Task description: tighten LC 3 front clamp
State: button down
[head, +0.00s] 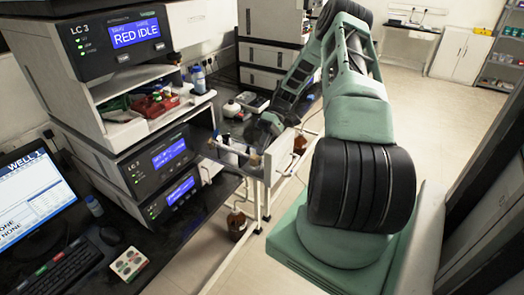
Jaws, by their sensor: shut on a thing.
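The LC 3 stack stands at left; its top unit (118,42) has a blue display reading "RED IDLE". Lower units with lit blue displays (170,152) sit below it. A tray (278,160) with a pale front stands out to the right of the stack and holds several small bottles and fittings. My green arm reaches down from the upper right, and my gripper (264,131) is at this tray, among the fittings. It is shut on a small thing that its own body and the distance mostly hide. I cannot make out the front clamp itself.
An open shelf in the stack holds red and green items (153,104). Small bottles (198,79) stand beside it. A brown bottle (236,223) is below the tray. A monitor (32,205) and keyboard (58,266) are at lower left. Open floor lies at right.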

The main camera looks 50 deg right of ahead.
jog(key=shift+y, duration=0.3)
jog(key=c, duration=1.6)
grip_release()
jog(key=shift+d+r+b, duration=0.15)
jog(key=shift+d+b, duration=0.4)
jog(key=shift+b+v, duration=3)
jog(key=shift+v, duration=5.15)
jog(key=shift+w+a+r, duration=0.1)
jog(key=shift+w, duration=0.05)
